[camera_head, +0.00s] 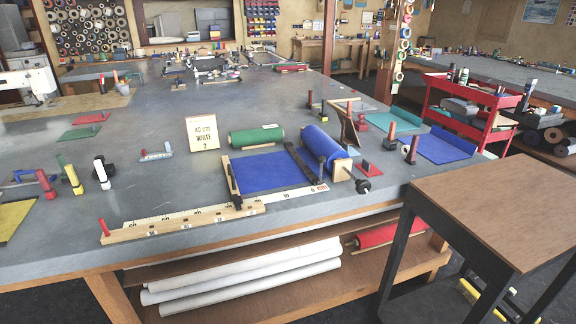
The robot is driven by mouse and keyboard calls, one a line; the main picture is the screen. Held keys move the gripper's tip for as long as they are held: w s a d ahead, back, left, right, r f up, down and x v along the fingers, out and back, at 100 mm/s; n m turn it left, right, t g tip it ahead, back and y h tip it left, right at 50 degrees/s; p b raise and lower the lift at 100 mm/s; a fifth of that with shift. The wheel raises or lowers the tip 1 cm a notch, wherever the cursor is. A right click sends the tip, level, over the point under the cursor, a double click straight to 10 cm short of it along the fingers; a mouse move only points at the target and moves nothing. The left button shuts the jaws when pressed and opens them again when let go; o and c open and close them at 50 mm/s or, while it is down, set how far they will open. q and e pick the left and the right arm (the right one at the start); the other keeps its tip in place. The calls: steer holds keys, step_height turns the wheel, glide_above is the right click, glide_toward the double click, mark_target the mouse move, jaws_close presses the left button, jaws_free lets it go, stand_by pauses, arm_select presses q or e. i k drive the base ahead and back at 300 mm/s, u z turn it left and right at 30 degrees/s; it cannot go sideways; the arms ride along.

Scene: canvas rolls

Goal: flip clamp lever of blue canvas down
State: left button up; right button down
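The blue canvas roll (318,143) lies on the grey worktable, in a holder with a wooden end block (341,170) and a black crank knob (363,186). Its blue sheet (265,172) is drawn out flat to the left. A dark bar (303,163) crosses the sheet beside the roll. A wooden strip (230,178) with dark parts stands along the sheet's left edge. I cannot tell for certain which part is the clamp lever, or its position. Neither of my grippers is in view.
A wooden ruler (170,222) with a red peg lies along the front edge. A sign (203,133) and a green roll (257,136) stand behind the sheet. A brown-topped stand (505,205) and a red cart (470,112) are at right.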

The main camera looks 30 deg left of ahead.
mark_target(322, 160)
steer(key=u, duration=1.7)
steer(key=i, duration=0.45)
